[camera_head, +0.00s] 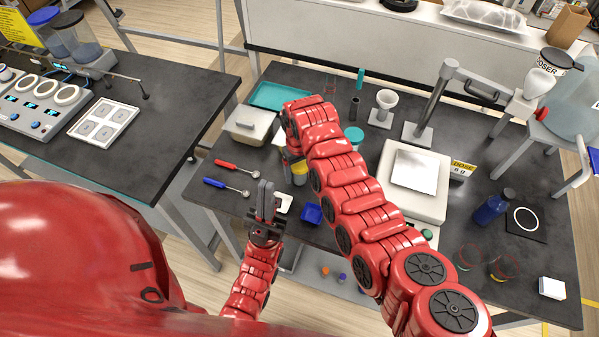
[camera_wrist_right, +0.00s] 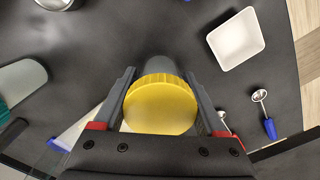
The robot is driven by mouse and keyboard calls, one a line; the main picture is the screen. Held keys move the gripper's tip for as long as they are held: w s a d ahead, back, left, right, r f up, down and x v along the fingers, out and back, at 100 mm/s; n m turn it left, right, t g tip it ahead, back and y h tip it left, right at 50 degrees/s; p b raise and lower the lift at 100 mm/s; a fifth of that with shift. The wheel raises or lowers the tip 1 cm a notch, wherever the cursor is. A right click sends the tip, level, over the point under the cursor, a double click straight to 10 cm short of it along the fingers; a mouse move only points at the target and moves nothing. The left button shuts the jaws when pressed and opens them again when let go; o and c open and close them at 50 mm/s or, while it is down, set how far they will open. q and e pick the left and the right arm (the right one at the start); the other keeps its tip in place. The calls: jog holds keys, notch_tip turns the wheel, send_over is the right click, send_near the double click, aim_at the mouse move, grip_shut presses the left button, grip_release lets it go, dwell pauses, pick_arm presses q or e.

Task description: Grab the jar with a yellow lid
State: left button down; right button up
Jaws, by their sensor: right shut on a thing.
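The jar with the yellow lid (camera_wrist_right: 160,107) is between the two fingers of my right gripper (camera_wrist_right: 162,100) in the right wrist view. The fingers press its sides, and its grey body shows beyond the lid. In the head view, a yellow part of what looks like this jar (camera_head: 300,172) shows beside the far end of my right arm. My right fingertips are largely hidden there. My left gripper (camera_head: 266,200) is over the near edge of the black table, fingers pointing away and close together, with nothing visible between them. Their gap is unclear.
Red and blue-handled spoons (camera_head: 232,187) lie left of the jar. A blue dish (camera_head: 311,214) and white dish (camera_head: 283,203) are near the front edge. A balance (camera_head: 412,196) stands right of my arm.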

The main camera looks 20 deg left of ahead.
jog(key=c, duration=0.5)
jog(key=shift+r, duration=0.1)
